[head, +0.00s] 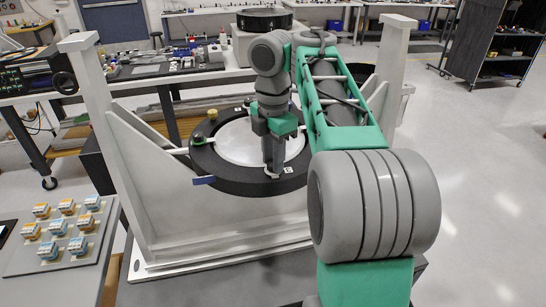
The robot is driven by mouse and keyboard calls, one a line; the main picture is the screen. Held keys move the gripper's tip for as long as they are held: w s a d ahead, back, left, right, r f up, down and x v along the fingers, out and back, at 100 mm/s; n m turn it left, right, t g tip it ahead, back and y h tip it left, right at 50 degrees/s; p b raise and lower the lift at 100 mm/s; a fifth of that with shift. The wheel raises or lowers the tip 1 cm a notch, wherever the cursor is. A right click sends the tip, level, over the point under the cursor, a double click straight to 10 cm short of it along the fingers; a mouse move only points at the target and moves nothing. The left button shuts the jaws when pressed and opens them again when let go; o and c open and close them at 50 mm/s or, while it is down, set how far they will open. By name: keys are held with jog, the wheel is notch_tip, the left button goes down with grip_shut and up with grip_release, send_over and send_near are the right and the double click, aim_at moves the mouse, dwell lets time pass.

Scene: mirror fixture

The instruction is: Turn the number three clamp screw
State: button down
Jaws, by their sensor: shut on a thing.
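The mirror fixture is a black ring (230,183) around a pale round mirror (235,140), held between two light grey uprights. My gripper (272,172) points down at the front right part of the ring. It is shut on a clamp screw there, which its fingers mostly hide. A small white label (288,170) sits on the ring just right of the fingertips; its number is too small to read. A yellowish knob (212,114) stands on the ring's back left, and a blue piece (204,180) sticks out at its front left.
A grey tray (25,262) with several orange and blue blocks lies at the lower left. The left upright (105,140) and right upright (397,60) flank the ring. Workbenches with equipment stand behind. The floor at the right is clear up to a dark cart (490,45).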

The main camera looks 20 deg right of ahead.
dwell(0.3)
jog(key=c, duration=1.1)
grip_release()
